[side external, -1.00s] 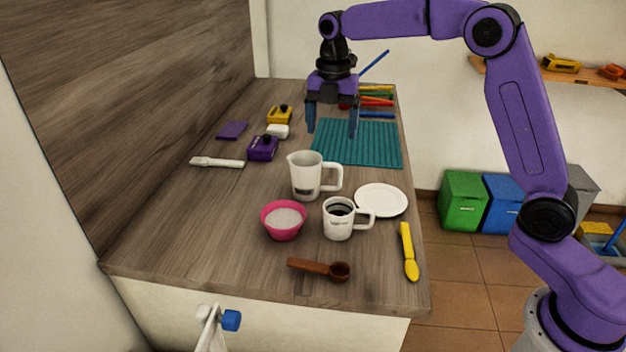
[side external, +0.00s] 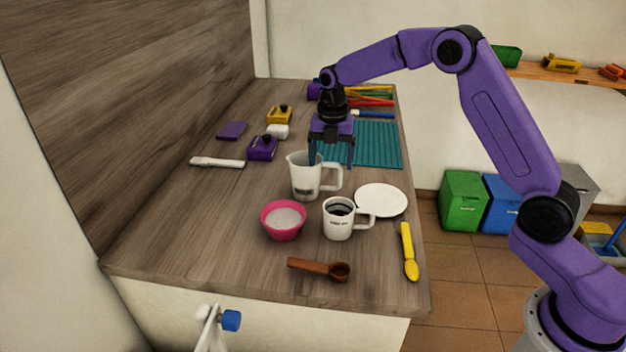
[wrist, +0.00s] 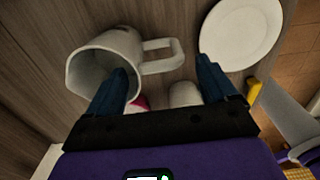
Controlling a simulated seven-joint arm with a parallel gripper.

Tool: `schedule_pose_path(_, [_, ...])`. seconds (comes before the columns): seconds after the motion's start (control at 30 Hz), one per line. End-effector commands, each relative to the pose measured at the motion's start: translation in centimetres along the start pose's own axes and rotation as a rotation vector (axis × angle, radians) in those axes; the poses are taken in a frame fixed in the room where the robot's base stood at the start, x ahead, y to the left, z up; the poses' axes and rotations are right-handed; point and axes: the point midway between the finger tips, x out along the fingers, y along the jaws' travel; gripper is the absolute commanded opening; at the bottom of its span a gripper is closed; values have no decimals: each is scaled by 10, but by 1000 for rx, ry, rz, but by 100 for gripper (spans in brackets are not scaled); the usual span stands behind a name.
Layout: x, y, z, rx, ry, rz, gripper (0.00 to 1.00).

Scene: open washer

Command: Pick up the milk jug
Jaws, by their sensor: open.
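The white milk jug (side external: 303,180) stands upright on the counter with its handle pointing right. In the wrist view the jug (wrist: 92,70) lies at the upper left, its open mouth and handle visible. My gripper (side external: 332,158) is open just above and behind the jug, pointing down. In the wrist view my gripper (wrist: 160,82) has its left finger overlapping the jug's mouth and its right finger to the right of the handle's end. Whether either finger touches the jug cannot be told.
A white mug (side external: 338,222) of dark liquid and a pink bowl (side external: 283,222) stand in front of the jug. A white plate (side external: 382,200) lies to its right. A brown scoop (side external: 318,268) and yellow spoon (side external: 409,255) lie nearer. The teal mat (side external: 378,145) is behind.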

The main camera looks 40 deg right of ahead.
Motion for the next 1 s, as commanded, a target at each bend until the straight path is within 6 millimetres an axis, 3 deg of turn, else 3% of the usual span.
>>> schedule_pose_path(0.27, [19,-2,2,2,1,-1,85])
schedule_pose_path(0.6, [60,-6,4,1,1,-1,85])
schedule_pose_path(0.87, [64,-5,4,1,0,1,85])
schedule_pose_path(0.9, [64,-6,4,1,0,1,82])
schedule_pose_path(1.0, [63,-6,4,1,0,0,49])
